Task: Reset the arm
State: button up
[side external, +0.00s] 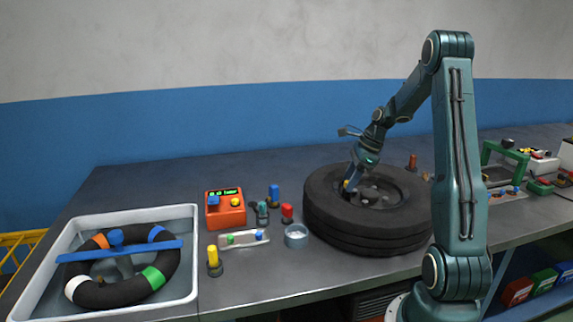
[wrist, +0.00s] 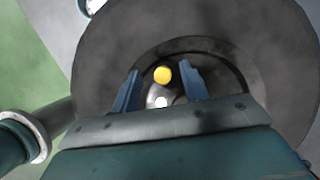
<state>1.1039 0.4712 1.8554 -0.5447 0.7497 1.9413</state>
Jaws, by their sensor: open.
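My arm reaches down over a dark tyre (side external: 330,222) lying flat on the bench, and my gripper (side external: 349,187) is at its hub opening. In the wrist view, the two blue fingers of my gripper (wrist: 161,86) are spread apart over the hub. A round yellow-topped part (wrist: 162,74) shows between the fingertips, with a small white spot below it. I cannot tell whether the fingers touch the yellow part. The tyre's dark ring (wrist: 100,55) surrounds the hub in the wrist view.
Left of the tyre stand a small round dish (side external: 296,236), a red-orange box with a display (side external: 225,209) and several small coloured pegs. A white tray (side external: 195,240) with a ring-shaped wheel is at the far left. A green frame (side external: 486,153) stands right of my arm.

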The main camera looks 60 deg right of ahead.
jog(key=shift+o, duration=0.5)
jog(key=shift+w, duration=0.1)
jog(key=shift+a+r, duration=0.15)
jog(key=a+r+n+h, duration=0.1)
jog(key=a+r+n, duration=0.35)
jog(key=a, duration=0.25)
jog(key=w+a+r+n, duration=0.1)
jog(key=a+r+n, duration=0.2)
jog(key=a+n, duration=0.25)
jog(key=a+r+n+h, duration=0.1)
jog(key=a+r+n, duration=0.35)
jog(key=a, duration=0.35)
jog(key=s+a+r+n+t, duration=0.1)
jog(key=s+a+r+n, duration=0.1)
jog(key=s+a+n, duration=1)
jog(key=shift+s+a+n+t, duration=0.2)
jog(key=shift+a+n+t, duration=0.25)
jog(key=shift+n, duration=1.5)
